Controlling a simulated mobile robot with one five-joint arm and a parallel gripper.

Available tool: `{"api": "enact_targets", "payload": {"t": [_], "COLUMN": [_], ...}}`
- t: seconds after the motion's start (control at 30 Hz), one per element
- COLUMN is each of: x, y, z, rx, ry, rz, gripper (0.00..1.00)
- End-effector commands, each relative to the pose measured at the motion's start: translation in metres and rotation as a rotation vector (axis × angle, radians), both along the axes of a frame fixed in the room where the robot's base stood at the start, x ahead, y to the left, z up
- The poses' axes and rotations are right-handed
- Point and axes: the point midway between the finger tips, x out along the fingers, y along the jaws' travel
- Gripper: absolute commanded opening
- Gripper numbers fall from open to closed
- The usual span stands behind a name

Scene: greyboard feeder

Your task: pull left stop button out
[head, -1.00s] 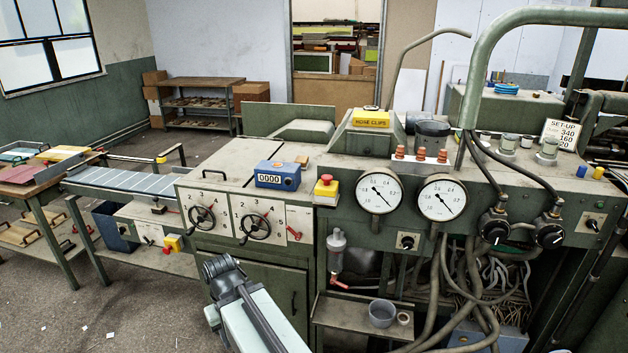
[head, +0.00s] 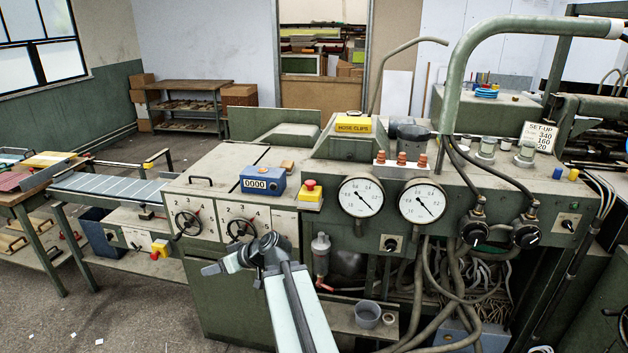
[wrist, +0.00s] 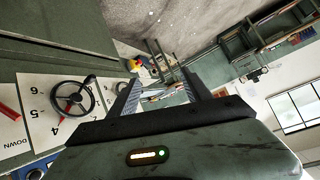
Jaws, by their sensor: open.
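The left stop button (head: 155,255) is a red knob on a yellow box, low on the front of the roller table at left. It also shows small in the wrist view (wrist: 135,64), beyond the fingers and near the left one. My gripper (head: 207,269) points left in front of the control cabinet, apart from the button. In the wrist view my gripper (wrist: 162,88) has its two fingers spread with nothing between them. Whether the button is pushed in or out is too small to tell.
Another red button on a yellow box (head: 310,193) sits higher, right of the blue counter (head: 262,182). Handwheels (head: 241,230) stick out from the white cabinet panel near my arm. A side table (head: 35,215) stands at far left.

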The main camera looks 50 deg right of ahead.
Motion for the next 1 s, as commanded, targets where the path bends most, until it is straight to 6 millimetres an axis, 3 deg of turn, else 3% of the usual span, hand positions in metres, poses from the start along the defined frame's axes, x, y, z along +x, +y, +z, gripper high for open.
{"api": "enact_targets", "payload": {"t": [0.03, 0.1, 0.2, 0.3, 0.43, 0.6, 0.77, 1.0], "x": [-0.004, -0.02, -0.057, -0.09, -0.115, -0.118, -0.105, -0.063], "y": [-0.065, -0.148, -0.238, -0.292, -0.324, -0.33, -0.335, -0.35], "z": [0.036, 0.079, 0.12, 0.141, 0.152, 0.153, 0.152, 0.152], "rx": [-0.021, -0.084, -0.181, -0.241, -0.272, -0.273, -0.272, -0.272], "ry": [-0.149, -0.335, -0.495, -0.568, -0.603, -0.605, -0.604, -0.604], "rz": [-0.099, -0.237, -0.415, -0.536, -0.614, -0.625, -0.622, -0.621], "gripper": [0.57, 0.57, 0.57, 0.57, 0.57, 0.57, 0.57, 0.57]}}
